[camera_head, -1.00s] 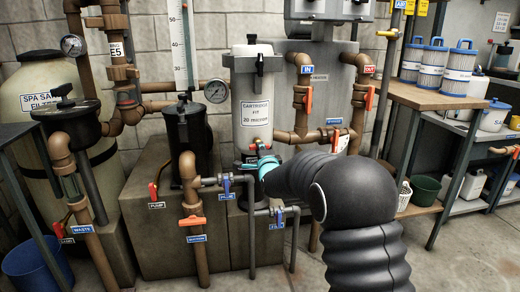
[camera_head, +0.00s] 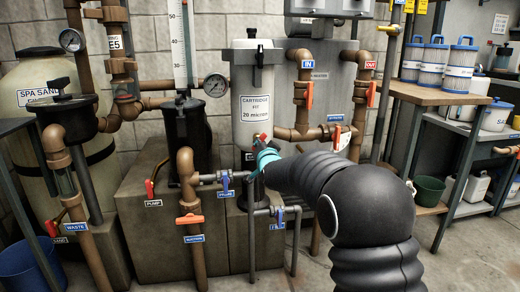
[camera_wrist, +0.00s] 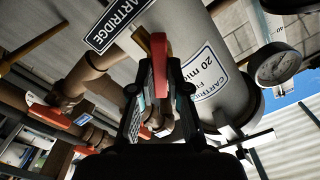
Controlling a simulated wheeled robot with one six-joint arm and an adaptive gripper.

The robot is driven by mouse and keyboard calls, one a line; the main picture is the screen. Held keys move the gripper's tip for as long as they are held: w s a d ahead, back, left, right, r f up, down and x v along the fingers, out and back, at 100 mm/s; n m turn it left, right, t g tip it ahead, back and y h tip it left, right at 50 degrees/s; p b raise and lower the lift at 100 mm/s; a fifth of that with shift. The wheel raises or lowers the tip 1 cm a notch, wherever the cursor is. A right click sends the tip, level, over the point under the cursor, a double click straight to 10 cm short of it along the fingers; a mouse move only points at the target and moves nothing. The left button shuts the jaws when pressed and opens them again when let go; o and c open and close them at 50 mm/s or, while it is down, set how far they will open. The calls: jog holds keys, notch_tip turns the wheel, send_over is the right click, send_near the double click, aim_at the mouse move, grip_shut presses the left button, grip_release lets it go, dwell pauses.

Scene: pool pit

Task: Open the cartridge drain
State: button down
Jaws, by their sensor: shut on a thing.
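The cartridge filter (camera_head: 253,82) is a tall pale cylinder with a label reading cartridge and 20 micron. Low on its front is a small drain valve with a red handle (camera_wrist: 158,62). My gripper (camera_head: 262,150), with teal on it, is at this valve in the head view and largely hides it. In the wrist view my gripper (camera_wrist: 159,92) has its two fingers on either side of the red handle, shut on it. The valve's body is mostly hidden behind the fingers.
Brown pipes with orange-handled valves (camera_head: 309,95) stand right of the filter. A pipe with an orange handle (camera_head: 189,219) and a blue-handled valve (camera_head: 226,184) are at lower left. A wooden shelf (camera_head: 440,97) with several cartridges is at right. Floor at lower right is clear.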

jog(key=n+b, duration=0.2)
jog(key=n, duration=0.6)
jog(key=c, duration=1)
grip_release()
jog(key=shift+c, duration=0.2)
jog(key=b+v, duration=0.2)
jog(key=v, duration=0.5)
